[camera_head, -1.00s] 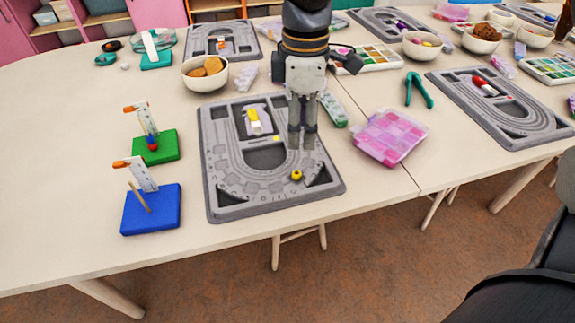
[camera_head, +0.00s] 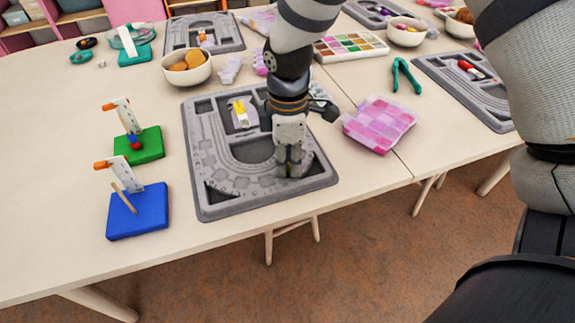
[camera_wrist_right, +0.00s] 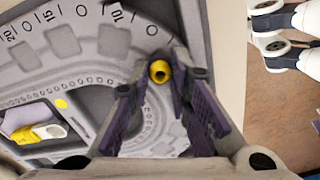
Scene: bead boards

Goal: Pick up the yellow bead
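The yellow bead (camera_wrist_right: 159,71) shows in the right wrist view at my right fingertips, its hole facing the camera. My right gripper (camera_wrist_right: 163,82) is open around it, with a purple-padded finger on each side. In the head view this gripper (camera_head: 292,172) points down at the front right of the near grey bead board (camera_head: 208,208) and hides the bead. A white and yellow piece (camera_head: 241,112) lies in the board's back compartment. My left gripper is not in view.
A pink bead box (camera_head: 379,124) stands right of the board. A blue block (camera_head: 150,215) and green block (camera_head: 150,147) with upright parts stand at left. A bowl (camera_head: 187,72) is behind. The table's front left is clear.

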